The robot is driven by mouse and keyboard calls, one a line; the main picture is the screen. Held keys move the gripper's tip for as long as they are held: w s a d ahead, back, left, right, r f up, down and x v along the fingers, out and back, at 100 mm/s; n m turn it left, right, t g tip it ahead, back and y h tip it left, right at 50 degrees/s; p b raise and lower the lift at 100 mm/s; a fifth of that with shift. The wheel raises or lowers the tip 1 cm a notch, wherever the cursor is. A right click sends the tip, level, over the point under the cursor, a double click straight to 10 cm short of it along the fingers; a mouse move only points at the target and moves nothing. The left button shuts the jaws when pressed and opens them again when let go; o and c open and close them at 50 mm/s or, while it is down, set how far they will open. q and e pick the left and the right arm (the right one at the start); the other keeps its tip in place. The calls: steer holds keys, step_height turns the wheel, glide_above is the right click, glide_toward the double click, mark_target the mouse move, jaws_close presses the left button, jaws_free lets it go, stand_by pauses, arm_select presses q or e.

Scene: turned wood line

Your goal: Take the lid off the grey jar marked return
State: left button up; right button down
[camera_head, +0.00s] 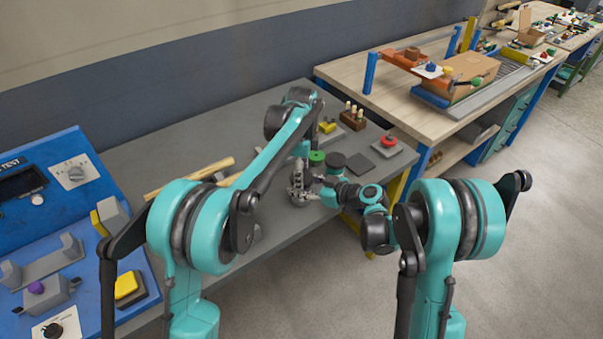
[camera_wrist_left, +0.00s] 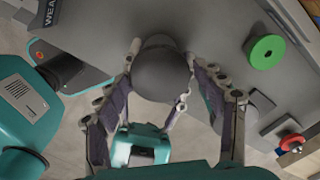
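The grey jar (camera_head: 297,200) is small in the head view, on the grey bench, largely covered by my grippers. In the left wrist view its rounded dark grey top (camera_wrist_left: 160,75) fills the space between my left fingertips. My left gripper (camera_wrist_left: 163,52) has one fingertip against each side of this top and looks closed on it. I cannot make out the seam between lid and body, or a return mark. My right gripper (camera_head: 312,192) comes in from the right, close to the jar. Its fingers are partly hidden, so I cannot tell whether they touch or grip it.
A green ring (camera_head: 317,157) and a dark round piece (camera_head: 337,160) stand just behind the grippers. A red knob on a plate (camera_head: 389,142) and a small wooden block with pegs (camera_head: 353,117) are farther back. A blue test panel (camera_head: 70,215) lies left. Bare bench shows around the grippers.

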arm_select(q)
step_height(320, 180, up, 8)
steer(key=shift+f, duration=0.1)
steer(key=shift+c, duration=0.4)
steer(key=shift+f, duration=3.9)
steer(key=c, duration=1.2)
steer(key=o, duration=1.3)
